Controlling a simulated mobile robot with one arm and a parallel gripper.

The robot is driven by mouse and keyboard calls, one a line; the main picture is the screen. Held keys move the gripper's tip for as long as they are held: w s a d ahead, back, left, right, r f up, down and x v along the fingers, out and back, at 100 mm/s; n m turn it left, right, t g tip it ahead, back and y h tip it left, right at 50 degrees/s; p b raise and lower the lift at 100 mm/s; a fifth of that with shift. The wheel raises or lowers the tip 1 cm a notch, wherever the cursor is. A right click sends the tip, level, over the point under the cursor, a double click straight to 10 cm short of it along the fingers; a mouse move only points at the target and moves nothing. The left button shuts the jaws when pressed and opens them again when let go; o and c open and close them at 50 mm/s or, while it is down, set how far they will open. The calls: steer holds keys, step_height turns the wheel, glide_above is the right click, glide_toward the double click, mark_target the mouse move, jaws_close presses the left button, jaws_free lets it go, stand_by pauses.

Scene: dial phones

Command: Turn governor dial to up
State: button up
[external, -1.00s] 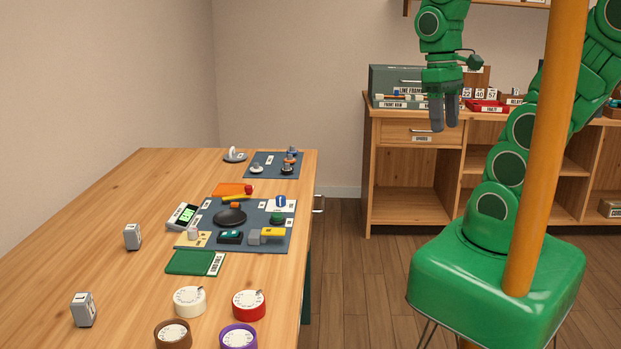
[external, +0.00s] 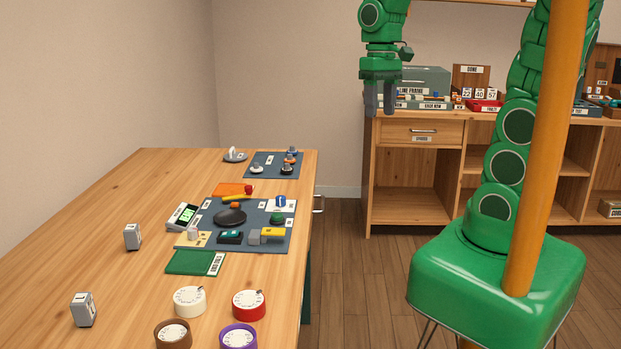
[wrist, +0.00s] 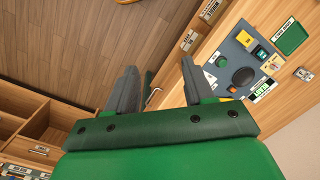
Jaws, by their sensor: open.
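My gripper (external: 379,108) is open and empty, held in the air to the right of the table, in front of the shelf unit. Its two fingers also show spread in the wrist view (wrist: 160,78). Round dials stand at the table's near edge: a white one (external: 190,301), a red one (external: 249,305), a brown one (external: 173,335) and a purple one (external: 238,337). A grey mat (external: 284,240) farther back bears a black disc (external: 230,217) and small devices. No label readable here says governor, so I cannot tell which is the governor dial.
The wooden table (external: 100,215) has wide bare room on its left. Two small grey blocks (external: 132,237) stand there, apart. A green booklet (external: 190,262) lies by the mat. A second mat (external: 262,158) is at the far end. The shelf unit (external: 415,170) stands behind my arm.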

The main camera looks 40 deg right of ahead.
steer(key=w+a+f+m, duration=0.2)
steer(key=w+a, duration=0.5)
steer(key=w, duration=0.5)
steer(key=m, duration=0.1)
glide_above(192, 229)
steer(key=shift+t+h, duration=0.3)
steer(key=shift+t, duration=0.1)
steer(key=f, duration=1.6)
steer(key=shift+d+f, duration=0.1)
steer(key=shift+d, duration=0.15)
steer(key=shift+a+f, duration=0.2)
steer(key=shift+a, duration=0.05)
steer(key=shift+f, duration=3.8)
steer(key=shift+c, duration=0.5)
jaws_close()
